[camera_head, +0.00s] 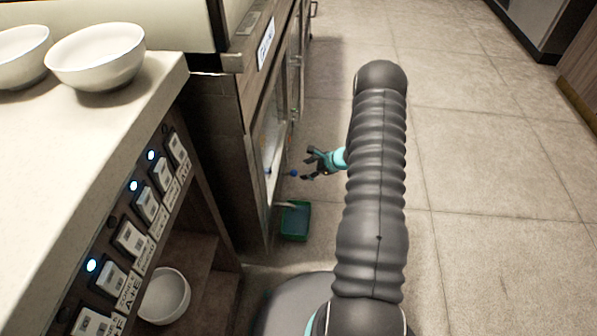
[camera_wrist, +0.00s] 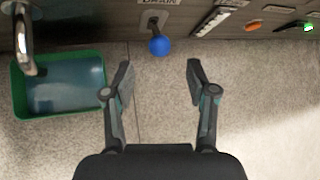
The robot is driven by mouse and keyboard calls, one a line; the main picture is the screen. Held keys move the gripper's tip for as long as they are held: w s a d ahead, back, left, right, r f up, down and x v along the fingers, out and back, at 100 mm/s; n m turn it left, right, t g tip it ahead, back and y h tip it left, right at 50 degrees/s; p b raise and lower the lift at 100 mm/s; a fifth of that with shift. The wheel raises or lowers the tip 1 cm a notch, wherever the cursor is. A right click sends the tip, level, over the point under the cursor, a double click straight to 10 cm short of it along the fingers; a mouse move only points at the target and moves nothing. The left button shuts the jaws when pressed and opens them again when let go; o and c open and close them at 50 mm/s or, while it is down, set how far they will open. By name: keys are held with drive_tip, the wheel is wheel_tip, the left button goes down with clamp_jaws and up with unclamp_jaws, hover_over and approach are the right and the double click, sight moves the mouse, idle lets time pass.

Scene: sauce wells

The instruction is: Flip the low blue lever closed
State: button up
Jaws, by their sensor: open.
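The low blue lever shows as a round blue knob (camera_wrist: 159,46) on a short stem in the wrist view, under a label reading "DRAIN" on the dark cabinet front. In the head view the blue knob (camera_head: 294,173) is a small dot beside the cabinet's lower side. My gripper (camera_wrist: 160,75) is open and empty, its two fingers spread on either side below the knob and apart from it. In the head view my gripper (camera_head: 307,165) is just right of the knob, low near the floor.
A metal spout (camera_wrist: 24,50) hangs over a green tray (camera_wrist: 98,85) on the floor, left of the knob. Switches and an orange light (camera_wrist: 252,25) line the panel to the right. White bowls (camera_head: 97,57) stand on the counter. Tiled floor (camera_head: 480,150) is clear at right.

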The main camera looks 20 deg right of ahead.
drive_tip(key=v, duration=0.3)
drive_tip(key=shift+s+d+r, duration=0.1)
drive_tip(key=shift+s+r, duration=0.05)
drive_tip(key=shift+s, duration=0.1)
idle(0.4)
drive_tip(key=s+a+r+n+g+y, duration=0.1)
drive_tip(key=s+a+n+g, duration=0.1)
drive_tip(key=s+a+n, duration=0.15)
drive_tip(key=s+a+r+n+g+y, duration=0.1)
drive_tip(key=s+a+r+n+g, duration=0.1)
drive_tip(key=s, duration=0.3)
drive_tip(key=s+a+r+n+t+h+p, duration=0.1)
drive_tip(key=s+a+r+n, duration=0.3)
drive_tip(key=r, duration=1.1)
drive_tip(key=s+a+r+n+h+p, duration=0.2)
drive_tip(key=s+a+r+n+h, duration=0.2)
drive_tip(key=s+r+n, duration=0.4)
drive_tip(key=s+a+r+n+t+h+p, duration=0.1)
drive_tip(key=s+a+r+n+h, duration=0.2)
drive_tip(key=s+r, duration=0.9)
drive_tip(key=shift+a+r+n+t, duration=0.3)
drive_tip(key=shift+a+r+n, duration=1.2)
drive_tip(key=shift+r, duration=3.5)
